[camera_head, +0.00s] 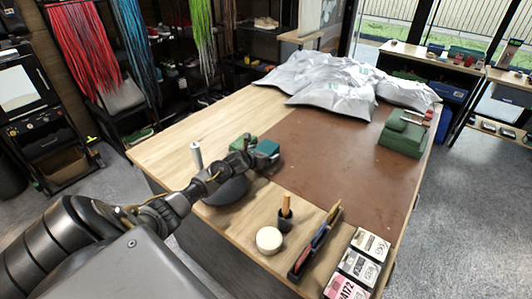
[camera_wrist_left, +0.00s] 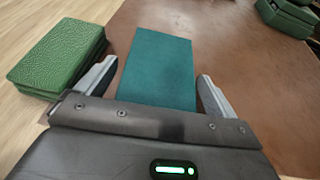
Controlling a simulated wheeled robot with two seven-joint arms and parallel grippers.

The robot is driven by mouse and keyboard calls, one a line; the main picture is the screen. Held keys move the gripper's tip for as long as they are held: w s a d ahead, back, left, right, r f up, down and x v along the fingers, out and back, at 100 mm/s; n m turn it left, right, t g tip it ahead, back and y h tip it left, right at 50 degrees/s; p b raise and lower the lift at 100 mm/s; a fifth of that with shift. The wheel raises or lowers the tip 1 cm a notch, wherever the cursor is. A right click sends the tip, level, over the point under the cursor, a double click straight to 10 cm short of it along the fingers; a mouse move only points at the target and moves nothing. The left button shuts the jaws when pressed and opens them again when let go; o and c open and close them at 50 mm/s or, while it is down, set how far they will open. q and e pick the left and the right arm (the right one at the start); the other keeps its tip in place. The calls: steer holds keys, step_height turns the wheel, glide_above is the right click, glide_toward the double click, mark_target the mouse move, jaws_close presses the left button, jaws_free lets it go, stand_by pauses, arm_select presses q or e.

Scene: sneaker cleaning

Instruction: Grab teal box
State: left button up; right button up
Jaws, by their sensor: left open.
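The teal box (camera_head: 267,147) sits on the brown mat near the left edge of its front half. In the left wrist view the teal box (camera_wrist_left: 158,68) lies between the two spread fingers of my left gripper (camera_wrist_left: 157,82), with a narrow gap on each side. My left gripper (camera_head: 254,150) is open and reaches in over the table from the left; its fingers are partly hidden in the head view. A darker green textured box (camera_wrist_left: 58,55) lies just left of the left finger. My right gripper does not show.
Silver bags (camera_head: 340,84) lie at the back of the table. A green case (camera_head: 404,136) stands at the right edge. The mat's middle is clear.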

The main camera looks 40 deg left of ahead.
arm_select(q)
steer(key=shift+w, duration=0.15)
steer(key=shift+c, duration=0.2)
steer(key=c, duration=1.2)
steer(key=shift+o, duration=0.2)
steer(key=shift+a+r, duration=0.1)
steer(key=shift+r, duration=0.35)
steer(key=s+r, duration=0.1)
steer(key=r, duration=0.1)
steer(key=s+a+r+b, duration=0.1)
steer(key=r, duration=0.1)
steer(key=s+a+r+b, duration=0.1)
steer(key=r, duration=0.1)
steer(key=shift+s+r, duration=0.25)
steer(key=s+a+r+b, duration=0.3)
steer(key=s+a+r, duration=0.1)
steer(key=s, duration=0.5)
steer(key=shift+r+b, duration=0.4)
steer(key=shift+r, duration=0.4)
